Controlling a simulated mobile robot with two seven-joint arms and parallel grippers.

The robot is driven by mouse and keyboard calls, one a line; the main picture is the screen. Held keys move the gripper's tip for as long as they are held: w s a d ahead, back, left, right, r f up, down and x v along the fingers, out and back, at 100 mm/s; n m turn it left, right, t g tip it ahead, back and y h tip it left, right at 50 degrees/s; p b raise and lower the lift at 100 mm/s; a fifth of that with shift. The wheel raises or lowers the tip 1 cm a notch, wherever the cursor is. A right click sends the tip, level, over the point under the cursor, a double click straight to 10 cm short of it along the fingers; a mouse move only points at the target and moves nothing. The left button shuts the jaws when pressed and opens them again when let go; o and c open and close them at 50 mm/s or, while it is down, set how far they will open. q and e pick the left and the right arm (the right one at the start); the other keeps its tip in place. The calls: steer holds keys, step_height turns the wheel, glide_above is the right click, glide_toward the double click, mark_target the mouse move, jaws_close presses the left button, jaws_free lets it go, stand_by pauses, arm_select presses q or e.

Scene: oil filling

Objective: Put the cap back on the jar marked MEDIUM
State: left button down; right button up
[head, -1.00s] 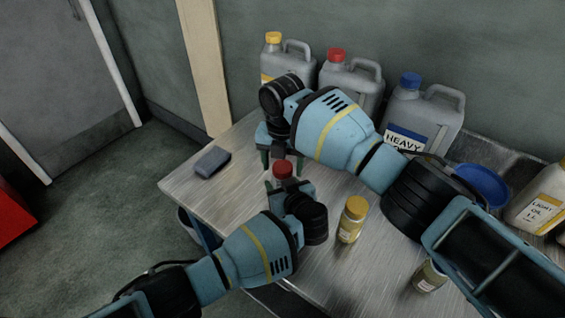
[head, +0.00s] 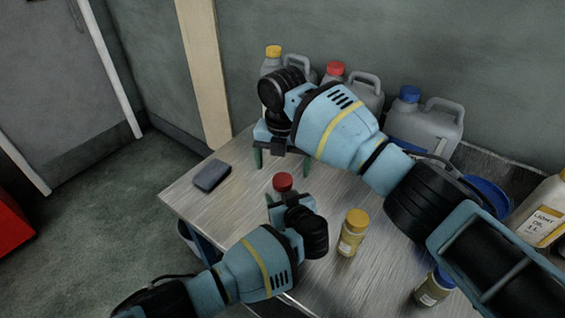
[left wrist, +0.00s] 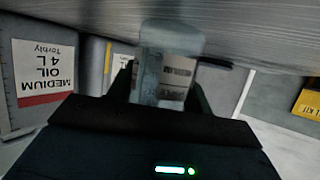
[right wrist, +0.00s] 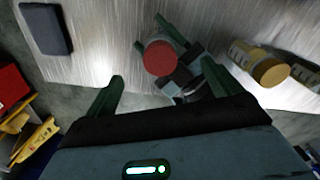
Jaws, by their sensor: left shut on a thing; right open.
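A red cap (head: 283,181) sits on top of a small clear jar; it also shows from above in the right wrist view (right wrist: 160,57). My left gripper (head: 277,196) is shut on this jar. The jar (left wrist: 165,75) shows between the fingers in the left wrist view, with a pale label too blurred to read. My right gripper (head: 282,160) is open and empty, above the red cap, with its fingers (right wrist: 160,88) apart and not touching it. In the right wrist view the cap looks seated on the jar; how tightly cannot be told.
A yellow-capped jar (head: 352,233) and a blue-capped jar (head: 434,287) stand to the right. Canisters with yellow (head: 273,51), red (head: 335,69) and blue (head: 409,93) caps line the back. A dark grey block (head: 212,175) lies left. Bare tabletop (head: 225,215) is near the left edge.

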step_height(320, 180, up, 12)
stand_by(0.7)
arm_select(q)
steer(key=c, duration=0.5)
jaws_free()
steer(key=p+v, duration=0.1)
steer(key=v, duration=0.5)
steer(key=shift+s+d+r, duration=0.1)
steer(key=shift+s, duration=0.2)
steer(key=shift+s+d+r, duration=0.15)
steer(key=shift+s+r, duration=0.05)
steer(key=shift+s, duration=0.3)
arm_select(e)
steer(key=shift+s+r, duration=0.15)
steer(key=shift+r, duration=1.75)
